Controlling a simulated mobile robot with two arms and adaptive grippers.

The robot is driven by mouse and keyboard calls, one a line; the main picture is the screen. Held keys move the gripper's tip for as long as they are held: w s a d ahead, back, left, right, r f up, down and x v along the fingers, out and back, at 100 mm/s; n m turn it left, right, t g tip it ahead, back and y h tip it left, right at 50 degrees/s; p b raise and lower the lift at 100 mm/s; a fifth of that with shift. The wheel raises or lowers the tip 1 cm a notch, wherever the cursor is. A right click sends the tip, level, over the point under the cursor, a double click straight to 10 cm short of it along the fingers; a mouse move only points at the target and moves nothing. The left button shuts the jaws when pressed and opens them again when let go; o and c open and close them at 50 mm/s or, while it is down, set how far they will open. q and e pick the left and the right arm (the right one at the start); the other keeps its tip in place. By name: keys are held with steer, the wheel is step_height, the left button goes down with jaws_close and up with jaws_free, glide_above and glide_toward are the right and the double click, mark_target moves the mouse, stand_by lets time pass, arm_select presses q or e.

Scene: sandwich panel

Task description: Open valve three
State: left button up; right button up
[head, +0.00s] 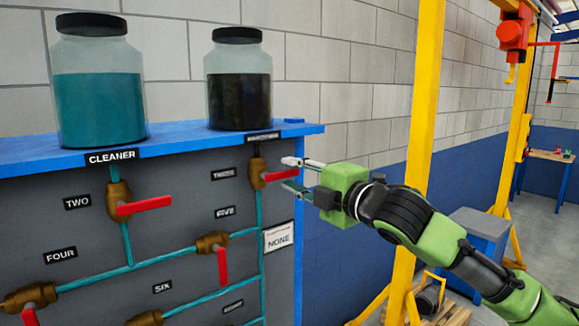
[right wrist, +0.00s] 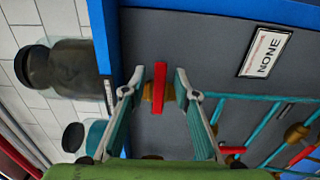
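Valve three is a brass valve (head: 257,172) with a red lever handle (head: 281,177) pointing right, below the dark jar. Its label (head: 222,174) is small and blurred but seems to read THREE. My right gripper (head: 291,174) is open at the handle's outer end, one finger above and one below. In the right wrist view the red handle (right wrist: 160,82) lies between the two fingertips (right wrist: 159,74), with a gap on each side. My left gripper is not in view.
Valve two's red handle (head: 145,206) and valve five's red handle (head: 222,266) are on the same grey panel. A NONE sign (head: 278,237) hangs below valve three. A teal jar (head: 98,100) and a dark jar (head: 238,90) stand on the blue shelf. A yellow post (head: 420,130) rises behind my right arm.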

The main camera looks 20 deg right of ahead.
steer(key=shift+x, duration=0.8)
jaws_close()
steer(key=shift+f, duration=0.15)
steer(key=s+a+f+m+p, duration=0.1)
steer(key=a+f+m+p, duration=0.3)
steer(key=m, duration=1.4)
steer(key=shift+s+a+f, duration=0.4)
jaws_free()
